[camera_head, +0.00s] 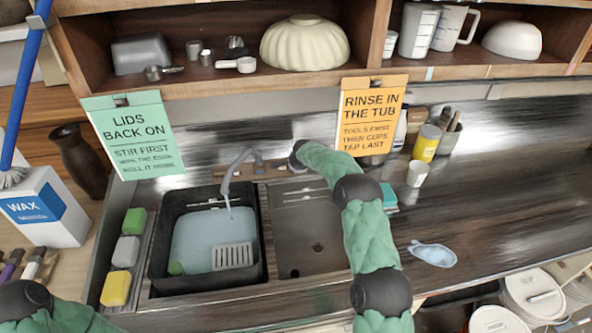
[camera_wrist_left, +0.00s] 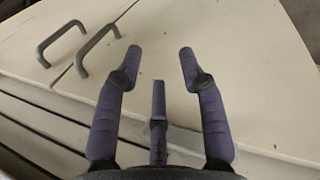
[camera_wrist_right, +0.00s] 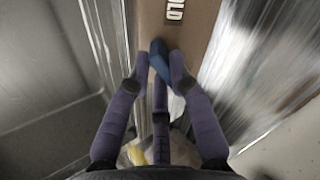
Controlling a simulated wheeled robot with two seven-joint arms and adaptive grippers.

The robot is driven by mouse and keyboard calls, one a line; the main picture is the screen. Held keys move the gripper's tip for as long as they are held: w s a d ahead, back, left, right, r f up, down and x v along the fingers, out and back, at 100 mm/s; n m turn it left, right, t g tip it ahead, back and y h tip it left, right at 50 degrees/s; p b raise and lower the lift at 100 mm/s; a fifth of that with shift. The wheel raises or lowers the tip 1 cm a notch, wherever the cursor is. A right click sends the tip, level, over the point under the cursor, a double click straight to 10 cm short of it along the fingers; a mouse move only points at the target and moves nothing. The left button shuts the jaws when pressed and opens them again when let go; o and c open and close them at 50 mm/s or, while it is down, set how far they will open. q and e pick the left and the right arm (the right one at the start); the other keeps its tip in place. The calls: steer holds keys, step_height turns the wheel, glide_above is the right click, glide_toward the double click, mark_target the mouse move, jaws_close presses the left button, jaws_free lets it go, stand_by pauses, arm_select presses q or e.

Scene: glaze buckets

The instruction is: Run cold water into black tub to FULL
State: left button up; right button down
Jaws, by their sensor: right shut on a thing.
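The black tub (camera_head: 257,262) stands in the left sink basin, with pale blue water (camera_head: 195,236) in it. A grey grate and a small green thing show in the water. A thin stream falls from the grey tap spout (camera_head: 228,184) into the tub. I cannot make out a FULL mark. My right gripper (camera_wrist_right: 160,66) is shut on the blue tap handle (camera_wrist_right: 157,47), beside a label whose visible letters read "OLD". In the head view my right arm hides most of that gripper. My left gripper (camera_wrist_left: 160,58) is open and empty in front of pale cabinet fronts.
The right sink basin (camera_head: 305,240) is empty. Green, grey and yellow sponges (camera_head: 116,288) line the left edge. A white cup (camera_head: 417,173) and yellow bottle (camera_head: 426,143) stand right of my right arm. A blue cloth (camera_head: 433,255) lies on the counter, with clear room around it.

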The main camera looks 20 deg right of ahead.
steer(key=shift+n, duration=0.3)
steer(key=c, duration=1.1)
jaws_free()
steer(key=v, duration=1.2)
